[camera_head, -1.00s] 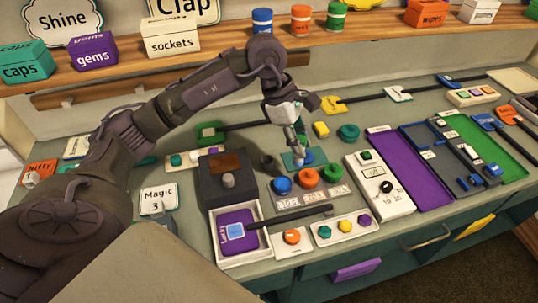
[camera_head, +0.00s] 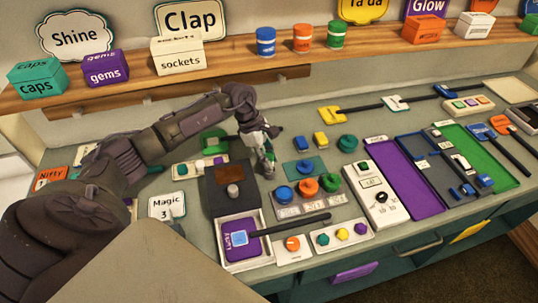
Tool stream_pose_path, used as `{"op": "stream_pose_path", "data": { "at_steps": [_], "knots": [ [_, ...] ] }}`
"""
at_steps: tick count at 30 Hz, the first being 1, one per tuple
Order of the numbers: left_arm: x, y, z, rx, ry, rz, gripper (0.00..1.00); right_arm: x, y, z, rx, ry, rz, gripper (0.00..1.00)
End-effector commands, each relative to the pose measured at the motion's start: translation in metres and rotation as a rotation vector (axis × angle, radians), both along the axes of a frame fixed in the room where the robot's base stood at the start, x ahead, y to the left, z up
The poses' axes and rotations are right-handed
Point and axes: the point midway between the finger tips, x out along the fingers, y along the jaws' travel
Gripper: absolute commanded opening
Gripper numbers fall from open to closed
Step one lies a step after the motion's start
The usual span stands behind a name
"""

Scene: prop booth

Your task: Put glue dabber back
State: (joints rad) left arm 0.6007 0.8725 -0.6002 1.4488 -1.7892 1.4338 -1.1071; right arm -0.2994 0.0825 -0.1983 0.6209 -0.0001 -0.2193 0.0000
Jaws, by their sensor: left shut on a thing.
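My left gripper (camera_head: 267,168) is small in the view, pointing down over the counter just right of the dark box with a grey knob. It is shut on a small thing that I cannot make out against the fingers. I cannot tell whether this is the glue dabber. A teal square pad (camera_head: 318,160) with a round blue piece (camera_head: 305,166) lies right of the gripper, apart from it. My right gripper is not in view.
Blue, orange and green knobs (camera_head: 307,187) stand in front of the pad. A dark box (camera_head: 225,185) stands left of the gripper. Blue (camera_head: 301,143) and yellow (camera_head: 320,139) blocks lie behind the pad. More handled tools (camera_head: 350,111) lie at the back, and panels (camera_head: 413,180) fill the right.

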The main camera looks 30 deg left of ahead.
Motion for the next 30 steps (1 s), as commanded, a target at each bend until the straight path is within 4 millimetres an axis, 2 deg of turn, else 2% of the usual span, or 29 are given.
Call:
{"op": "stream_pose_path", "data": {
  "at_steps": [11, 12, 16, 25, 27, 30],
  "knots": [
    [0.000, 0.000, -0.006, 0.000, -0.001, -0.001, 0.00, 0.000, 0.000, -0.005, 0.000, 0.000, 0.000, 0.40],
    [0.000, 0.000, -0.004, 0.000, -0.001, -0.001, 0.30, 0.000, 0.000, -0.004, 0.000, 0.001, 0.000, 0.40],
    [0.000, 0.000, -0.004, 0.000, -0.001, -0.001, 0.50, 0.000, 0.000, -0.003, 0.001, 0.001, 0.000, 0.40],
    [0.000, 0.000, -0.002, -0.001, -0.001, 0.000, 0.50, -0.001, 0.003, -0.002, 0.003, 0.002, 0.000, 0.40],
    [0.000, 0.000, 0.001, -0.001, -0.001, 0.000, 0.50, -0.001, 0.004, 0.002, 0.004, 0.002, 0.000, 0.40],
    [0.000, 0.006, 0.009, 0.001, -0.006, 0.001, 0.50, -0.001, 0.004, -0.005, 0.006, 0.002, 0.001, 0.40]
  ]
}}
